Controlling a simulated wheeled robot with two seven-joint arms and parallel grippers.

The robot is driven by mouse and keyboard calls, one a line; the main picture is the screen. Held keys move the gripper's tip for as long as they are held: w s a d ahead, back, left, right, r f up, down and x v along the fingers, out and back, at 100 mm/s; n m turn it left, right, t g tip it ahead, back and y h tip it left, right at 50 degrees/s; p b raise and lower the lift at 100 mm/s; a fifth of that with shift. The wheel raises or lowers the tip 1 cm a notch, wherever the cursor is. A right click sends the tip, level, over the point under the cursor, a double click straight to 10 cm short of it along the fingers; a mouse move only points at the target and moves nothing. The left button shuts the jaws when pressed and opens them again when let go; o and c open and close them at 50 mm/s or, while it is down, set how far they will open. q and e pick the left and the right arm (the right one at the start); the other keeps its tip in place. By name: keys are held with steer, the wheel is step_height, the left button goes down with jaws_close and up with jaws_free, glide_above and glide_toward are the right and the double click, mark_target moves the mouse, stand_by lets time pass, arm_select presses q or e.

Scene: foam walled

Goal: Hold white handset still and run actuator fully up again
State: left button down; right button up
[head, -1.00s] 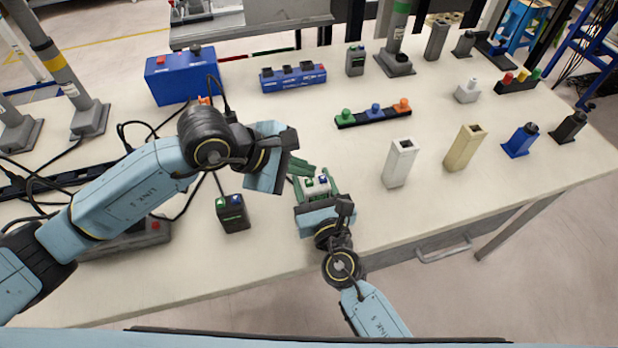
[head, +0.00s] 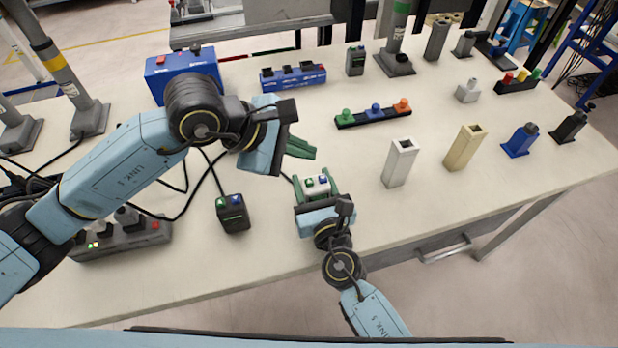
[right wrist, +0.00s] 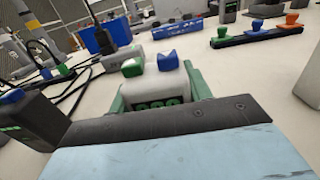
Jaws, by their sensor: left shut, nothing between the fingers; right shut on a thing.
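The white handset (head: 317,186), with a green and a blue button on top, is between the fingers of my right gripper (head: 316,184), near the table's front edge. The right wrist view also shows the handset (right wrist: 165,85), upright, its buttons facing up. My left gripper (head: 301,147) is shut and empty, its green fingertips above and behind the handset, apart from it in the picture. Grey columns with yellow bands (head: 62,75) stand at the left, and a grey column with a green band (head: 397,40) at the back. I cannot tell which is the actuator.
A black handset (head: 233,212) stands left of the white one. A grey control box (head: 125,238) with small lit lamps is at front left, with cables around. White (head: 399,162) and beige (head: 464,147) hollow blocks stand right. A button strip (head: 374,114) lies behind.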

stand_by(0.3)
steer(key=o, duration=1.1)
steer(key=shift+s, duration=0.1)
